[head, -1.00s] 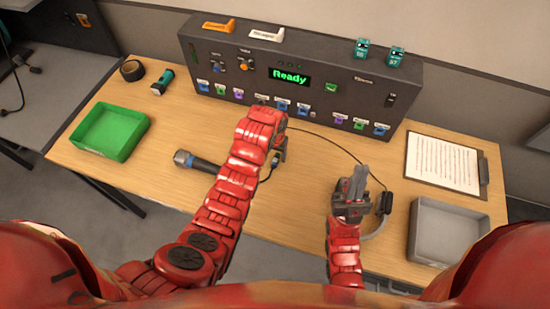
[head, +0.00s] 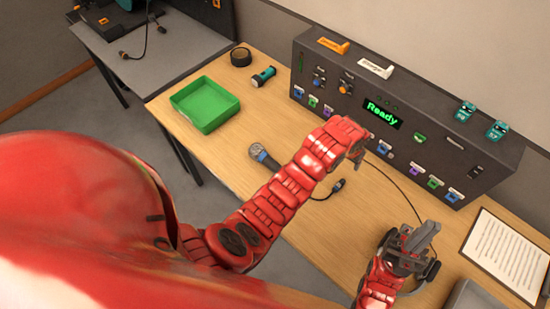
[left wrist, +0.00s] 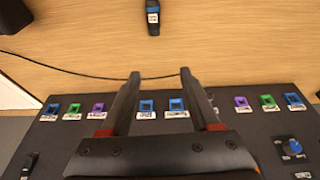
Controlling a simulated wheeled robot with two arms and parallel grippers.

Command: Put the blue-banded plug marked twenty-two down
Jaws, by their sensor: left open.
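My left gripper (head: 357,158) is open in front of the console's lower row of labelled sockets. In the left wrist view its two fingers (left wrist: 158,78) stand apart with nothing between them. A dark plug-like piece (left wrist: 152,16) with a white label lies on the table beyond the fingertips. A dark cable end (head: 338,187) lies on the table below my left gripper in the head view; I cannot tell if it is the same piece. No number twenty-two can be read. My right gripper (head: 420,238) is low over the table near the headphones; its finger gap is unclear.
The black console (head: 440,150) with a green "Ready" screen stands along the back. A clipboard (head: 508,252) lies right. A thin cable (left wrist: 90,73) crosses the table.

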